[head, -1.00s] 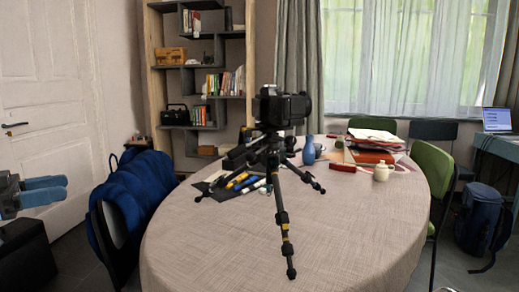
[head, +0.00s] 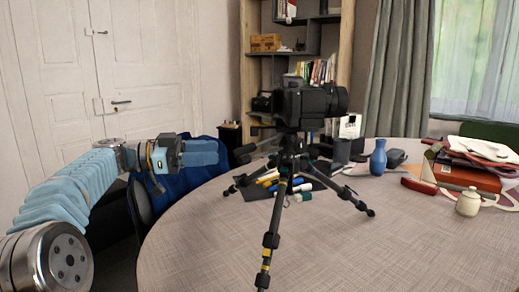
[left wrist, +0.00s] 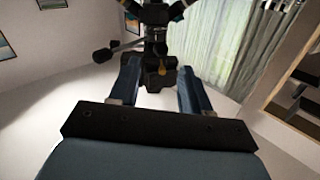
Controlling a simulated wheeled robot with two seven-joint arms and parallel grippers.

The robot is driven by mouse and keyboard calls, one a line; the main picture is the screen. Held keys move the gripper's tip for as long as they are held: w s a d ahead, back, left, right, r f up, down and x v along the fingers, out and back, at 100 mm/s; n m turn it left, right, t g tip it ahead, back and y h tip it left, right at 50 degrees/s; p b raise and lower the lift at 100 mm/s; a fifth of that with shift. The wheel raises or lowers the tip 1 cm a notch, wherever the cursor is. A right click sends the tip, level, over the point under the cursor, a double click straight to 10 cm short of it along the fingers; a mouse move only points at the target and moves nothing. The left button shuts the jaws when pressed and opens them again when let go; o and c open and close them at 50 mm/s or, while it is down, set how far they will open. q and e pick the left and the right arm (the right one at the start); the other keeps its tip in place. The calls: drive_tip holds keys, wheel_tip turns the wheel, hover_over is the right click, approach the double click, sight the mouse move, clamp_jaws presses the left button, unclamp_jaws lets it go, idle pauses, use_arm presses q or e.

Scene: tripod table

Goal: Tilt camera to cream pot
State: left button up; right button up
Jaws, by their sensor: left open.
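A black camera (head: 308,103) sits on a black tripod (head: 272,240) that stands on the table; its lens points right. The small cream pot (head: 468,202) stands upright on the table at the right, apart from the tripod. My left gripper (head: 214,153) is to the left of the tripod, below camera height, with a gap between them. It is open and empty. In the left wrist view the open fingers of my left gripper (left wrist: 160,82) point towards the dark tripod head and its handle (left wrist: 106,54). My right gripper is not in view.
The round table (head: 225,245) has bare cloth in front. Markers (head: 300,187) lie behind the tripod legs. A blue vase (head: 378,157) and a red book (head: 465,178) are at the right. A blue-covered chair (head: 165,195) is at the left edge.

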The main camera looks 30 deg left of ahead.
sight(251, 150)
use_arm(q)
drive_tip(key=p+x, duration=0.1)
drive_tip(key=x, duration=0.9)
drive_tip(key=shift+w+d, duration=0.15)
clamp_jaws()
